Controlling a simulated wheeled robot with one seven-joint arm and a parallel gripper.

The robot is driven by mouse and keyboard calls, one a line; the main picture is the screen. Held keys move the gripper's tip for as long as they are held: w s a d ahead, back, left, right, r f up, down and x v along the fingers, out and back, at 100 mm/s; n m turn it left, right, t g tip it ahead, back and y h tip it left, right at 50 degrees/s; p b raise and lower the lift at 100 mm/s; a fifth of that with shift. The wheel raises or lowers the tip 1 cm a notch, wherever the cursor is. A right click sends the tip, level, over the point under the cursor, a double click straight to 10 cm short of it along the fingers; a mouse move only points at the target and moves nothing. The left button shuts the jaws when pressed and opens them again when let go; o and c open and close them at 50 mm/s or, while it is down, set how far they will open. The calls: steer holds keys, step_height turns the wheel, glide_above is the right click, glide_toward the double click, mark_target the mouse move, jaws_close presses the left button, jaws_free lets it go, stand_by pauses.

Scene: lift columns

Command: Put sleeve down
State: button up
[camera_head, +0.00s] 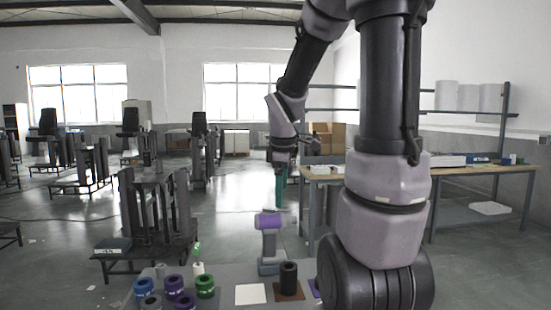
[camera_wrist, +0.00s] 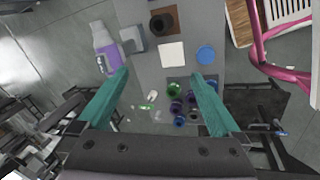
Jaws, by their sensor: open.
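A black sleeve (camera_head: 289,273) stands upright on a brown square (camera_head: 280,295) on the grey table. In the wrist view the sleeve (camera_wrist: 160,23) also rests on the brown square (camera_wrist: 173,12). Several blue, purple, green and grey ring-shaped sleeves (camera_head: 175,284) stand at the table's left; they show in the wrist view as a cluster (camera_wrist: 178,105) between the fingers. My gripper (camera_head: 281,190), with teal fingers, hangs above and beyond the table. In the wrist view my gripper (camera_wrist: 160,97) is open, with nothing between its fingers, apart from the sleeves below.
A white square (camera_head: 250,294) lies left of the brown one. A purple and grey power tool (camera_head: 268,241) stands at the table's far edge. A workbench (camera_head: 470,172) is at right. Dark column stands (camera_head: 155,215) fill the left floor. A pink frame (camera_wrist: 262,50) shows in the wrist view.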

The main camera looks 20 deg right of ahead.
steer(key=s+a+r+m+t+y, duration=0.3)
steer(key=s+a+r+m, duration=0.4)
steer(key=s+r+m, duration=0.4)
steer(key=s+m+t, duration=0.1)
steer(key=m, duration=0.3)
steer(key=shift+s+a, duration=0.2)
steer(key=shift+s, duration=0.1)
